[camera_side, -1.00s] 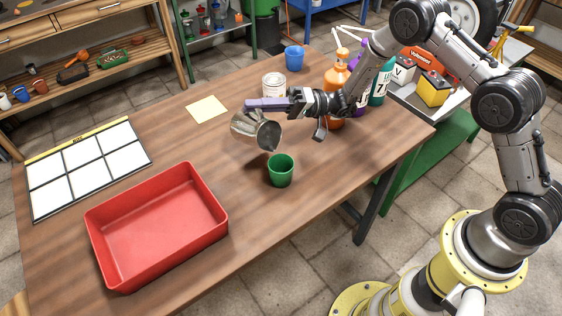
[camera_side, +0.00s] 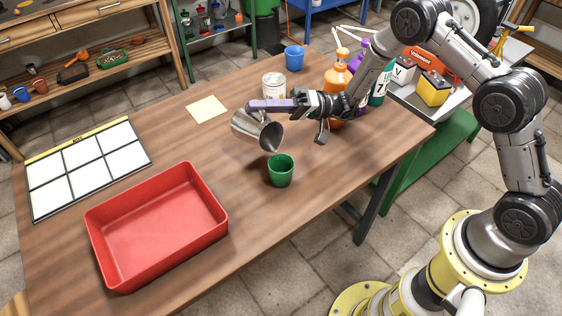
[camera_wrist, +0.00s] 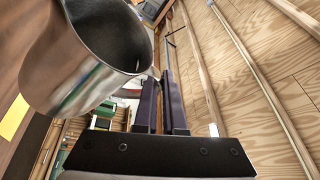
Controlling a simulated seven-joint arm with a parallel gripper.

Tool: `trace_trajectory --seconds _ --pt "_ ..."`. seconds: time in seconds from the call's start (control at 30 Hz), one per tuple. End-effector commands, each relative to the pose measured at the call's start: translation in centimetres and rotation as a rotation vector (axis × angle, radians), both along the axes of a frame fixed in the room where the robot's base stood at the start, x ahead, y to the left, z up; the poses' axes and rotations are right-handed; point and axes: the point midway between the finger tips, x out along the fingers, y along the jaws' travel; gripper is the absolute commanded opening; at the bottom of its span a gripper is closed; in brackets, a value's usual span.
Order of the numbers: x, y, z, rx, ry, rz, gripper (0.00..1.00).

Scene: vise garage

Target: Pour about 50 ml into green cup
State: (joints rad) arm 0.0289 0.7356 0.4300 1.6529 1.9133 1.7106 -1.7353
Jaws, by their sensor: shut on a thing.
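A metal jug (camera_side: 256,131) is tilted over the table with its mouth facing down and right. The green cup (camera_side: 280,170) stands upright on the table just below the jug's lip. My gripper (camera_side: 272,105) is shut on the jug, its purple fingers at the jug's upper side. In the wrist view the jug (camera_wrist: 95,55) fills the upper left beside the purple fingers (camera_wrist: 160,105). Its inside looks dark, and I cannot tell how much liquid is in it. No stream is clearly visible, and the cup's contents cannot be made out.
A red tray (camera_side: 120,272) lies at the front left, a white gridded board (camera_side: 88,165) at the far left. A yellow note (camera_side: 207,108), a white can (camera_side: 274,84), a blue cup (camera_side: 294,58) and an orange bottle (camera_side: 337,82) stand or lie behind. The table right of the cup is clear.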

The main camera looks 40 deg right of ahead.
Motion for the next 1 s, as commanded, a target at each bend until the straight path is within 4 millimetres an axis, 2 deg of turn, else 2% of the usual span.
trace_trajectory --seconds 0.33,1.0 --pt "-0.71 -0.08 0.3 0.004 -0.044 -0.001 0.0" --pt "-0.91 -0.08 0.34 0.002 -0.056 -0.002 0.0"
